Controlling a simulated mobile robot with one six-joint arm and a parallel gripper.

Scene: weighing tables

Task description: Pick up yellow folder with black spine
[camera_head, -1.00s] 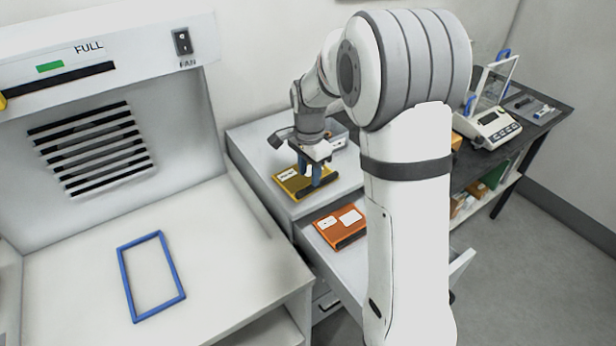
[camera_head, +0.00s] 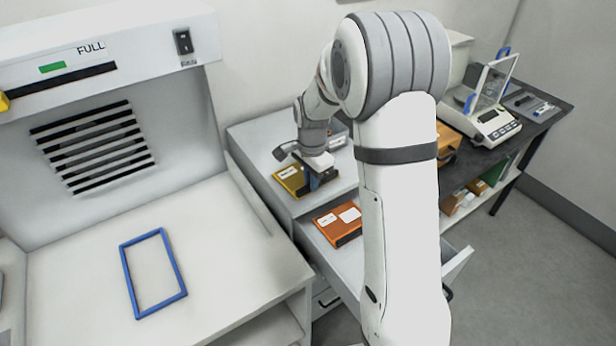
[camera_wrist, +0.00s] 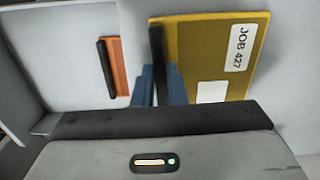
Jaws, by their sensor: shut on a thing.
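The yellow folder (camera_head: 288,178) with a black spine lies on the light grey cabinet top, left of my arm. In the wrist view the folder (camera_wrist: 205,50) shows a white "JOB 427" label, a second white label and the black spine (camera_wrist: 157,62) along its left edge. My gripper (camera_head: 311,182) is down at the folder's spine edge. In the wrist view its blue fingers (camera_wrist: 158,85) stand on either side of the spine, shut on the folder. The folder appears to be at cabinet-top height; any gap beneath it cannot be told.
An orange folder (camera_head: 338,224) lies in the open drawer in front. A blue rectangular frame (camera_head: 153,274) lies on the white hood floor at left. A grey container (camera_head: 338,138) stands behind the gripper. A balance (camera_head: 492,124) stands on the dark table at right.

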